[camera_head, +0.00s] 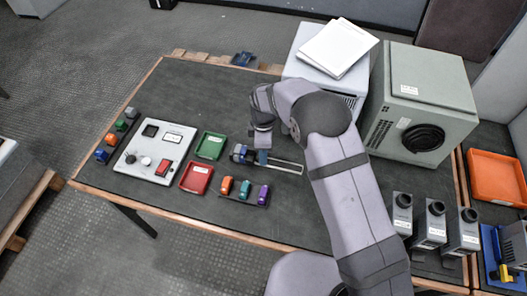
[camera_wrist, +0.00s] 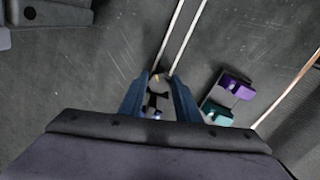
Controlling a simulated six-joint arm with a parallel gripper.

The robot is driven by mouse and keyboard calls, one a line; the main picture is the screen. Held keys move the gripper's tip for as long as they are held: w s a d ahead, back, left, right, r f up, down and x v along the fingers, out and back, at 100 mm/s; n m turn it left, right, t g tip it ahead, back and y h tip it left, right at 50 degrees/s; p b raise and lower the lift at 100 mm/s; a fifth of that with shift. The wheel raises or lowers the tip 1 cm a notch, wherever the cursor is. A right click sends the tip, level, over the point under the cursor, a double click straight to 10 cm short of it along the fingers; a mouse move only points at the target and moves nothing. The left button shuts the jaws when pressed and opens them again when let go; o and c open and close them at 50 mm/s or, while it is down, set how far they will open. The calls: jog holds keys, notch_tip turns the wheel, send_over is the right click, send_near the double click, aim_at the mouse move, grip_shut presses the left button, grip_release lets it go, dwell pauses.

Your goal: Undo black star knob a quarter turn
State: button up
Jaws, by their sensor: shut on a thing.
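My gripper (camera_head: 262,157) points down over a small blue-and-grey fixture (camera_head: 240,153) with a long pair of pale rails (camera_head: 288,166), near the middle of the table. In the wrist view my gripper (camera_wrist: 161,78) has its two blue fingers on either side of a dark, armed piece, which looks like the black star knob (camera_wrist: 156,101). The fingers are closed on it. The knob cannot be made out in the head view, and its lower part is hidden by my wrist in the wrist view.
Orange, teal and purple blocks (camera_head: 263,194) stand close by in front; the purple block (camera_wrist: 236,86) also shows in the wrist view. Green tray (camera_head: 211,146), red tray (camera_head: 196,178) and a white panel (camera_head: 155,151) lie left. Grey cabinet (camera_head: 420,90) stands behind right.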

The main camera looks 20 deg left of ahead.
dwell(0.3)
jog(key=shift+w+n, duration=0.1)
jog(key=shift+n, duration=1.3)
jog(key=o, duration=1)
jog(key=shift+c, duration=0.2)
jog(key=shift+r, duration=0.2)
jog(key=shift+r+p, duration=2.6)
jog(key=shift+r, duration=0.75)
